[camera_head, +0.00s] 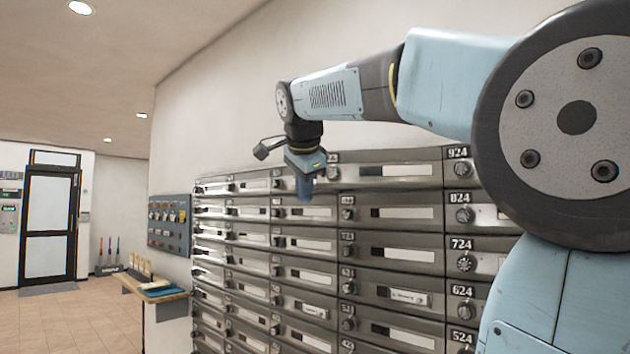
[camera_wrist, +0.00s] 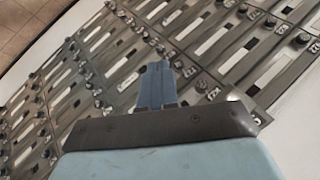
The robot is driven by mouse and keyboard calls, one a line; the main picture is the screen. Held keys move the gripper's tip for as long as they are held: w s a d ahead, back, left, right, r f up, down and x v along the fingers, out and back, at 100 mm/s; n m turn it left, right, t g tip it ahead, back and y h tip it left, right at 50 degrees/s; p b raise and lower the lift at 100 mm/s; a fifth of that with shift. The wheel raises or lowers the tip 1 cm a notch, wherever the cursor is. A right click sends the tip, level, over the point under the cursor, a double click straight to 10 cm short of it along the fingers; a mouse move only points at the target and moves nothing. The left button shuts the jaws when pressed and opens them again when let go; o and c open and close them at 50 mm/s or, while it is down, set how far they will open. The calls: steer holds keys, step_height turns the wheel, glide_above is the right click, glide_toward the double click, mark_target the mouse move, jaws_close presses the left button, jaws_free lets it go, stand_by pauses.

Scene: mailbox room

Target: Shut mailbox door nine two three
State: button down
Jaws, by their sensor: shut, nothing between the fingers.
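The mailbox door nine two three (camera_head: 412,170) is in the top row of the metal mailbox wall in the head view. Its number plate is partly hidden by my gripper, with only "23" showing. The door looks flush with its neighbours, though I cannot tell whether it is fully shut. My gripper (camera_head: 305,188) points down in front of the top row, left of this door, with its blue fingers together and empty. The fingers also show in the wrist view (camera_wrist: 156,86), over the mailbox fronts; the number plates there are too small to read surely.
Door 924 (camera_head: 457,153) lies to the right, partly behind my arm. Rows of mailboxes with round knobs continue below. At the left are a grey wall panel (camera_head: 169,224), a small wooden shelf (camera_head: 150,288) and a dark-framed door (camera_head: 48,225).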

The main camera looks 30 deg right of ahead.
steer(key=w+d+r+m+h, duration=0.1)
steer(key=w+d+r+m, duration=0.15)
steer(key=r+m, duration=0.2)
steer(key=w+d+r+m+h, duration=0.1)
steer(key=w+r+m, duration=0.25)
steer(key=r, duration=0.25)
glide_toward(320, 188)
steer(key=shift+x, duration=3.1)
steer(key=shift+a+f+m, duration=0.1)
steer(key=shift+m, duration=0.3)
